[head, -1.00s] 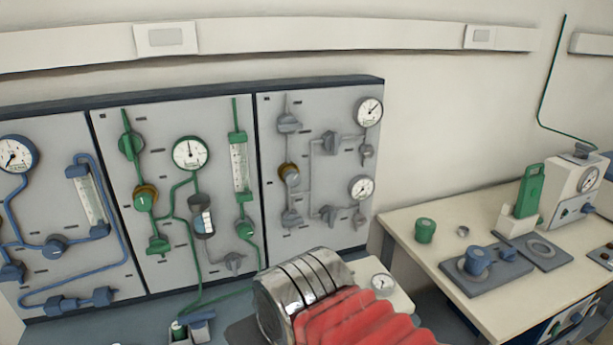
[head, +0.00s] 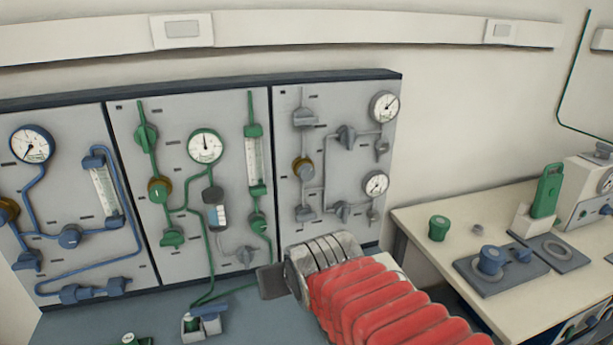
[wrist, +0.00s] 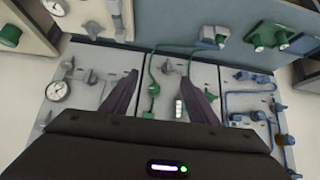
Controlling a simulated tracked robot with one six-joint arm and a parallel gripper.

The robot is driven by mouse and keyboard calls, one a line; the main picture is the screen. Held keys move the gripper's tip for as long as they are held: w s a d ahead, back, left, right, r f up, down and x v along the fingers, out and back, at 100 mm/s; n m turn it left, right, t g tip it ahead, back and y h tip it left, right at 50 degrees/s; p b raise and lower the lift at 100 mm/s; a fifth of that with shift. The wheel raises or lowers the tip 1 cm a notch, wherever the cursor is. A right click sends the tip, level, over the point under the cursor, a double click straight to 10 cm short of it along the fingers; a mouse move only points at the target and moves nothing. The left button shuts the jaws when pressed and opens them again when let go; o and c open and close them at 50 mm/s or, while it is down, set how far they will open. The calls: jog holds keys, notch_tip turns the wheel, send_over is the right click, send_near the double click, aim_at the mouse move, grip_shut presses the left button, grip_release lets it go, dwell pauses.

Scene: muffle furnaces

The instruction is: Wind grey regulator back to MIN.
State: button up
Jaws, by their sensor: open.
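The grey regulator (head: 303,168) is a grey knob with a brass collar on the grey-piped right panel (head: 335,225) in the head view. Its setting is too small to read. Two round white gauges, an upper (head: 384,106) and a lower (head: 375,184), sit on the same panel. My gripper (head: 272,282) is below and in front of the panels, apart from the regulator. In the wrist view my gripper (wrist: 160,76) has its two dark fingers spread with nothing held between them. I cannot pick out the regulator for sure in the wrist view.
Green-piped (head: 125,118) and blue-piped (head: 85,140) panels stand to the left, with projecting knobs and pipes. Grey valve handles (head: 346,137) surround the regulator. A bench (head: 420,215) with green and blue fittings is at the right. Open air lies before the panels.

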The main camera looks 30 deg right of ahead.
jog(key=w+d+r+m+t+h, duration=0.1)
jog(key=w+d+r+m+t, duration=0.1)
jog(key=w+d+t, duration=0.2)
jog(key=w+d+r+m+t+h, duration=0.1)
jog(key=w+d+m+t, duration=0.1)
jog(key=w+d+t, duration=0.3)
jog(key=shift+w+d+r+m, duration=0.35)
jog(key=shift+w+d, duration=2)
jog(key=shift+d, duration=1.8)
